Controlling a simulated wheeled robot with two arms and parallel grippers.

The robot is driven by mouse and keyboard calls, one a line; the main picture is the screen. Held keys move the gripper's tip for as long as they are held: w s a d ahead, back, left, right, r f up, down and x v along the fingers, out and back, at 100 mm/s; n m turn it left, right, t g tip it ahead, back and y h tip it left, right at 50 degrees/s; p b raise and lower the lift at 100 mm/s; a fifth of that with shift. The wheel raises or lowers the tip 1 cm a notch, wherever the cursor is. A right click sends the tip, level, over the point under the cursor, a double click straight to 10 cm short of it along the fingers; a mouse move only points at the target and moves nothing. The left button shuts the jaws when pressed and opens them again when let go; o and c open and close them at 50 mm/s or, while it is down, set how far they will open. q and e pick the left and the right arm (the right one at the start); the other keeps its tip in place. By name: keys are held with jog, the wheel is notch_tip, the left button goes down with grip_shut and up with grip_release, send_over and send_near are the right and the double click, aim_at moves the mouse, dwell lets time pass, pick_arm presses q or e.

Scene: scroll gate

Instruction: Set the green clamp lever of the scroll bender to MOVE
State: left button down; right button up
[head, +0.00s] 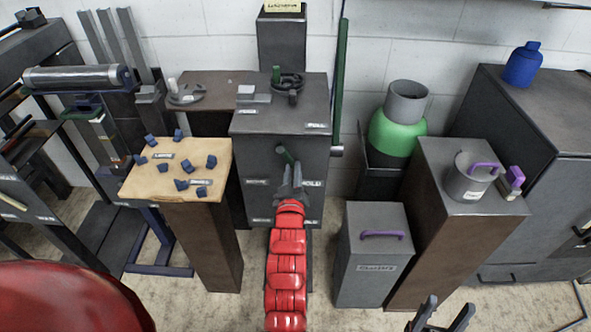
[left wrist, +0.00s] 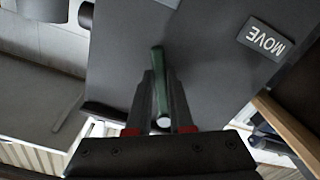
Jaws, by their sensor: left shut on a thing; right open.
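The scroll bender is a dark grey cabinet (head: 265,125) in the middle of the head view. Its green clamp lever (head: 286,153) is on the front face and slants down to the right, toward the HOLD label (head: 312,183). The MOVE label (head: 257,182) is on the left of the same face; it also shows upside down in the left wrist view (left wrist: 265,39). My left gripper (head: 290,178) is shut on the lever, whose green bar (left wrist: 160,80) runs between the fingers. The fingers hide part of the lever. My right gripper (head: 441,314) is open and empty at the bottom right, away from the bender.
A wooden-topped stand (head: 178,170) with several small blue pieces stands to the left. A long green bar (head: 341,85) rises beside the bender.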

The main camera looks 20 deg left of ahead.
pick_arm(q)
jog(key=a+m, duration=0.1)
jog(key=m, duration=0.1)
jog(key=a+m, duration=0.1)
jog(key=m, duration=0.1)
jog(key=s+a+f+m+p, duration=0.1)
jog(key=a+m, duration=0.1)
jog(key=m, duration=0.1)
jog(key=shift+s, duration=0.1)
jog(key=shift+s+a+r+m+p, duration=0.2)
jog(key=shift+a+m, duration=0.3)
jog(key=shift+m, duration=0.4)
jog(key=shift+s+a+r+m+p, duration=0.15)
jog(key=shift+a+r+m, duration=0.1)
jog(key=shift+a+m, duration=0.5)
jog(key=shift+s+a+r+m+p, duration=0.1)
jog(key=shift+a+r+m+p, duration=0.15)
jog(key=shift+m, duration=0.8)
jog(key=c, duration=0.8)
grip_release()
jog(key=shift+a, duration=0.1)
